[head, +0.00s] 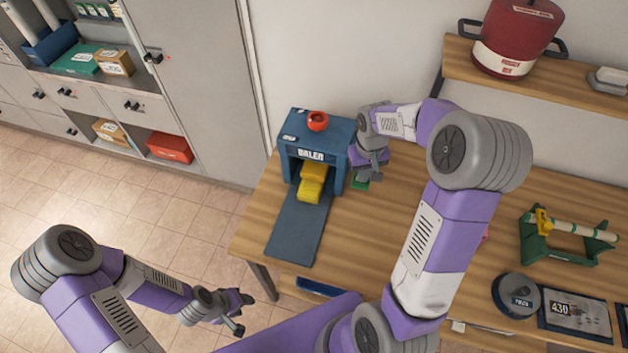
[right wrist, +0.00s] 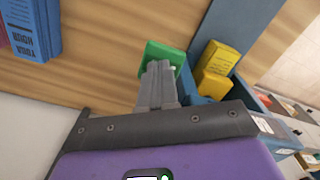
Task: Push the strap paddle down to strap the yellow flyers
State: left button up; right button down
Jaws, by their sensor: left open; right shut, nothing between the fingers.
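The green strap paddle (head: 360,183) sticks out at the machine's right side; in the right wrist view the paddle (right wrist: 163,50) is partly behind my fingers. My right gripper (right wrist: 158,68) is shut and empty, its tips at the paddle; I cannot tell if they touch. My left gripper (head: 242,311) is open and empty, low before the table.
A red knob (head: 317,121) sits on top of the machine. A green stand with a roll (head: 568,236), a round dark device (head: 516,296) and a display reading 430 (head: 574,314) are at the table's right. A shelf with a red pot (head: 514,38) hangs behind.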

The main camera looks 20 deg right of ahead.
jog(key=shift+f, duration=0.15)
jog(key=shift+f+b, duration=0.45)
jog(key=shift+f, duration=0.15)
jog(key=shift+f+b, duration=0.45)
jog(key=shift+f, duration=0.05)
jog(key=shift+r, duration=0.1)
dwell(0.4)
notch_tip(320, 180, up, 11)
jog(key=p, duration=0.8)
jog(key=shift+p, duration=0.4)
jog(key=shift+w+d, duration=0.1)
